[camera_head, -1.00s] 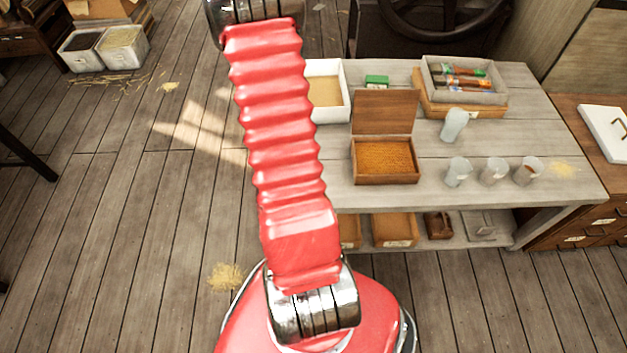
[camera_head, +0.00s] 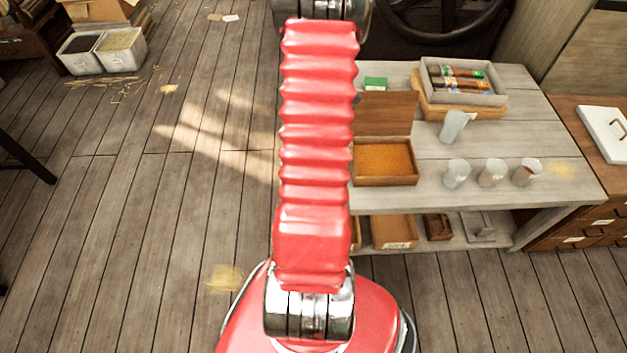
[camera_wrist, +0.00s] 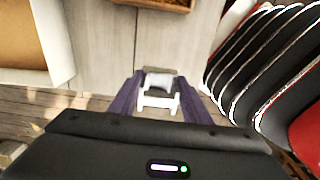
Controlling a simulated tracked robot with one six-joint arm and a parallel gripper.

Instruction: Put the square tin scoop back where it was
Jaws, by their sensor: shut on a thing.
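In the wrist view my gripper (camera_wrist: 159,82) has two purple fingers shut on a small pale metal piece, which I take to be the square tin scoop (camera_wrist: 158,102). Only a short whitish part shows between the fingers; its full shape cannot be told. It hangs above the edge of the grey plank table (camera_wrist: 105,45), with floor showing below. In the head view my red arm hides the gripper and the scoop.
A white tray with tan contents (camera_wrist: 25,45) is at left in the wrist view. An open wooden box of orange grain (camera_head: 385,160) stands on the table. Several metal cups (camera_head: 491,173) are at right. Shelf boxes (camera_head: 394,232) sit below.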

